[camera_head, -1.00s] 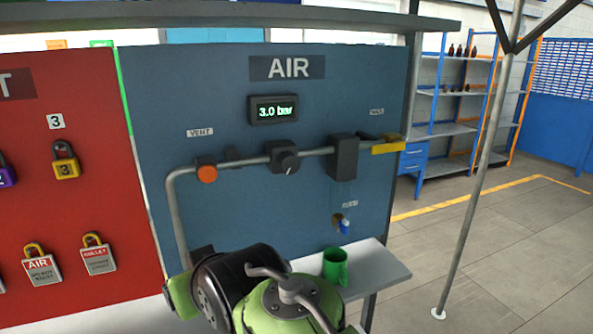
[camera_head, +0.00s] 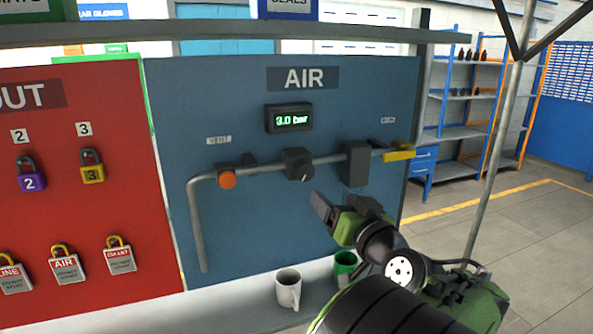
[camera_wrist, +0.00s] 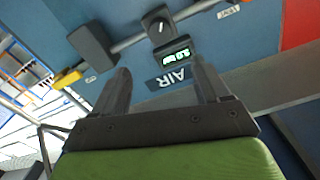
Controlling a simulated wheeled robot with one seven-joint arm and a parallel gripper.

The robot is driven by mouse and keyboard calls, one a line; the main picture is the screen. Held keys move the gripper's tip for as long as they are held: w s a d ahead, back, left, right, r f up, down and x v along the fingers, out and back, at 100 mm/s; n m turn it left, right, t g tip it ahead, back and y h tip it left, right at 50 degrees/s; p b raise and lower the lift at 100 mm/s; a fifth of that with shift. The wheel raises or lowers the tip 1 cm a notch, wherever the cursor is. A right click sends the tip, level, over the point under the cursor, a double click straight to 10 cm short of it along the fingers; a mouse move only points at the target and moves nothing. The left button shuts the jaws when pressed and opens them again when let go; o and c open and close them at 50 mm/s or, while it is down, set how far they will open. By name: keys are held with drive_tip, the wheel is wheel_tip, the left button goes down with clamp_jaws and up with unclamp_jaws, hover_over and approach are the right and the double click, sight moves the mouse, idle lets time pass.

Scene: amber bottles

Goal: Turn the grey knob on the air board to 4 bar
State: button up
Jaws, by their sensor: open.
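The grey knob (camera_head: 298,163) sits on the pipe in the middle of the blue air board (camera_head: 240,105). It also shows in the wrist view (camera_wrist: 157,25), upside down, beyond the fingertips. The display (camera_head: 289,118) above it reads 3.0 bar. My gripper (camera_head: 335,205) is below and right of the knob in the head view, apart from it. In the wrist view its two fingers (camera_wrist: 162,75) are spread with nothing between them.
An orange button (camera_head: 227,180) is left of the knob on the pipe; a dark box (camera_head: 356,163) and a yellow handle (camera_head: 398,155) are right. A white mug (camera_head: 288,288) and green mug (camera_head: 345,265) stand on the shelf below. Padlocks hang on the red board (camera_head: 80,200).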

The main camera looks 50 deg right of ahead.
sight(307, 173)
drive_tip(key=p+x, duration=0.5)
drive_tip(key=x, duration=1)
drive_tip(key=shift+w+r, duration=0.1)
drive_tip(key=shift+w, duration=0.05)
drive_tip(key=shift+c, duration=0.5)
drive_tip(key=c, duration=0.9)
